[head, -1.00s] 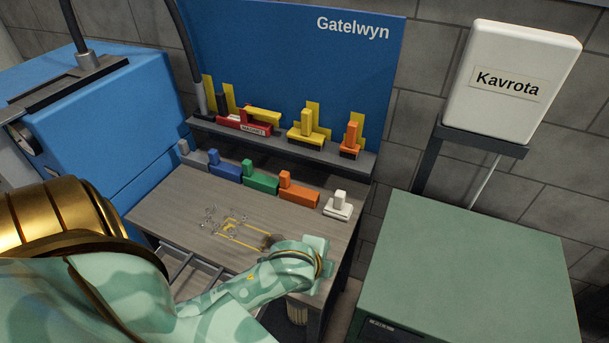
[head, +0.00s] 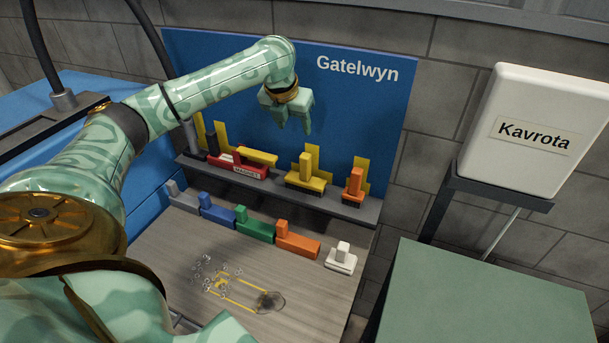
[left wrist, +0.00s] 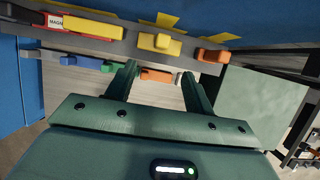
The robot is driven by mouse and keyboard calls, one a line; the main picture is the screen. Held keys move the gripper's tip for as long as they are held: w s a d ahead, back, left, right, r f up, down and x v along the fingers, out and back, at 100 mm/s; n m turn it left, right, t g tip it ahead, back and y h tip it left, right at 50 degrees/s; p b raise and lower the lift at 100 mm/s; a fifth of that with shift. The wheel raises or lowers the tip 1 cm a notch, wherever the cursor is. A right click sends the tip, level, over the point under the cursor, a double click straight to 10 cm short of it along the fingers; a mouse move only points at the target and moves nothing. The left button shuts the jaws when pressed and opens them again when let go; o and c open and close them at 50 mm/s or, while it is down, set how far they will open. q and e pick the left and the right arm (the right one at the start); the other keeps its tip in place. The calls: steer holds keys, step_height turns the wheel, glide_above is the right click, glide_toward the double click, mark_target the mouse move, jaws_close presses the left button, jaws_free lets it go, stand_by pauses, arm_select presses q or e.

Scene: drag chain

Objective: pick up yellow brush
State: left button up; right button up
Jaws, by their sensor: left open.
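The yellow brush (head: 305,178) stands on the grey shelf, right of middle, with an upright handle block and a dark underside. It also shows in the left wrist view (left wrist: 160,44), just beyond the fingertips. My left gripper (head: 293,127) is open and empty, fingers pointing down, above the shelf in front of the blue board. The head view shows it higher than the yellow brush and apart from it. In the left wrist view, its two fingers (left wrist: 158,72) are spread wide with nothing between them. My right gripper is not in view.
On the shelf, a red magnet block (head: 237,169) lies left of the brush and an orange brush (head: 354,186) stands right. Yellow plates rise behind them. Below, several coloured blocks and a white one (head: 341,258) line the workbench (head: 180,250). Metal bits and a dark patch lie there.

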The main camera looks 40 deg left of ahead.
arm_select(q)
steer(key=b, duration=0.2)
glide_above(305, 156)
steer(key=s, duration=0.2)
step_height(305, 156, down, 9)
steer(key=shift+d+r, duration=0.1)
steer(key=shift+r, duration=0.05)
steer(key=x, duration=0.5)
steer(key=shift+d, duration=0.15)
steer(key=shift+w+f+b, duration=0.2)
steer(key=shift+f+b, duration=0.1)
steer(key=shift+f, duration=0.05)
steer(key=shift+s+r, duration=0.1)
steer(key=shift+c, duration=0.6)
jaws_close()
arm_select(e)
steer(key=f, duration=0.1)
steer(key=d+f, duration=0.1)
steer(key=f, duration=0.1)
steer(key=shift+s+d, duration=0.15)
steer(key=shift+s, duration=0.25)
